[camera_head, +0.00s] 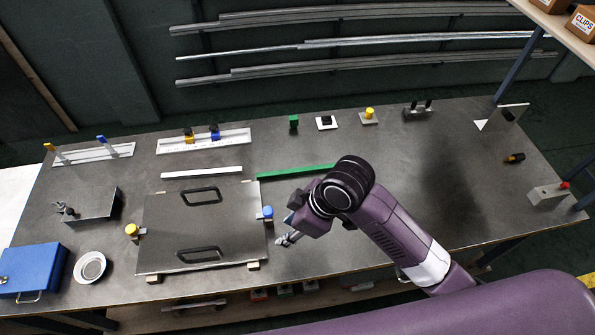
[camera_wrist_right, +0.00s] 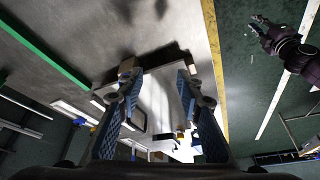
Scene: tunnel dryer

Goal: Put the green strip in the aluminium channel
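The green strip (camera_head: 296,172) lies on the grey table right of the metal panel, its right end behind my right arm. It also shows in the right wrist view (camera_wrist_right: 45,50), to the left of the fingers. A pale straight bar (camera_head: 201,172) lies behind the panel, left of the strip and apart from it; I cannot tell for sure that it is the aluminium channel. My right gripper (camera_head: 287,239) is open and empty over the table, in front of the strip and beside the panel. My left gripper (camera_wrist_right: 259,27) shows small in the right wrist view, away from the table.
The flat metal panel (camera_head: 163,225) with two black handles sits on blocks, between yellow and blue-topped clamps. White fixtures (camera_head: 204,142) stand along the back. A blue box (camera_head: 32,270) and a round dish (camera_head: 90,267) are at left. The table's right part is mostly clear.

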